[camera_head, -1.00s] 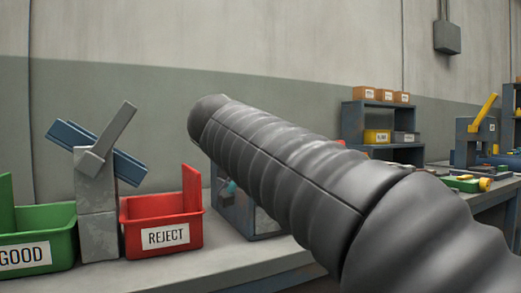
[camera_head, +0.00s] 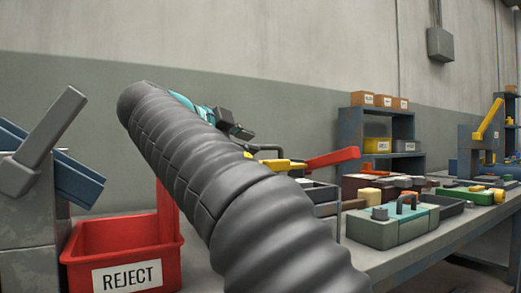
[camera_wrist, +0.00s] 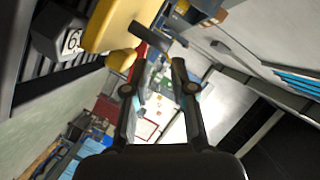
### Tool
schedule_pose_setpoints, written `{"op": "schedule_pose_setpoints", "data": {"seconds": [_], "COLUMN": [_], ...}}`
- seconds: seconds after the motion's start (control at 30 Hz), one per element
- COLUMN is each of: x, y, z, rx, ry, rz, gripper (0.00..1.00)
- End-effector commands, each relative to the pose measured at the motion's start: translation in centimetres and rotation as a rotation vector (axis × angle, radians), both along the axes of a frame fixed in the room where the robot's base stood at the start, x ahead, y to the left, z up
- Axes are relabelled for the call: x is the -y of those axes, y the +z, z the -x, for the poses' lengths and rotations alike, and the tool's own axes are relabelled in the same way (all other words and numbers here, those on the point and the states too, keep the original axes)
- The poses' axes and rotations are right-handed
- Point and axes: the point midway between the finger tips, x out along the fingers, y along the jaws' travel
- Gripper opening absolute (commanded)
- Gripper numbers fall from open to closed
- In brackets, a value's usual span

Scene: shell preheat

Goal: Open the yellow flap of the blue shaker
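I cannot pick out the blue shaker with certainty. A yellow part (camera_head: 280,163) shows beside a red handle (camera_head: 333,158), just right of my arm in the head view. A large yellow piece (camera_wrist: 115,20) with a small rounded knob is close at the upper left in the wrist view. I cannot tell whether either is the flap. My gripper (camera_wrist: 158,90) has its two dark fingers apart with nothing between them. In the head view its dark end (camera_head: 238,127) shows past my arm, which hides much of the middle of the bench.
A red REJECT bin (camera_head: 140,240) stands left of my arm, beside a grey stand (camera_head: 30,230). A green-grey box (camera_head: 390,225) sits on the bench at right. A blue shelf (camera_head: 350,130) and a machine with a yellow lever (camera_head: 490,118) stand farther back.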

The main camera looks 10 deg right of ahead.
Motion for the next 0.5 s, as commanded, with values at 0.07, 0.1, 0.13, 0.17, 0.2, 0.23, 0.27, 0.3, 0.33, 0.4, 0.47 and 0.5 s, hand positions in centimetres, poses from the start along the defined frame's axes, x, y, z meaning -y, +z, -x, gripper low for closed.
{"op": "schedule_pose_setpoints", "data": {"seconds": [0.07, 0.1, 0.13, 0.17, 0.2, 0.23, 0.27, 0.3, 0.33, 0.4, 0.47, 0.5], "x": [0.2, 0.3, 0.5, 0.7, 1.0, 1.3, 1.6, 2.1, 2.4, 3.1, 3.7, 4.1], "y": [0.0, -0.1, -0.1, -0.2, -0.3, -0.4, -0.5, -0.7, -0.8, -1.0, -1.2, -1.3], "z": [-0.1, -0.3, -0.4, -0.6, -0.9, -1.2, -1.4, -1.8, -2.1, -2.7, -3.2, -3.5], "rx": [0.004, 0.004, 0.004, 0.004, 0.004, 0.003, 0.002, 0.003, 0.002, 0.003, 0.001, 0.001], "ry": [-0.001, -0.001, -0.001, 0.0, 0.0, 0.001, 0.002, 0.004, 0.004, 0.004, 0.005, 0.005], "rz": [-0.001, -0.001, -0.001, -0.001, -0.001, -0.001, -0.001, -0.001, 0.0, 0.0, 0.0, 0.0], "gripper": [0.25, 0.25, 0.25, 0.25, 0.25, 0.25, 0.25, 0.25, 0.25, 0.25, 0.25, 0.25]}}
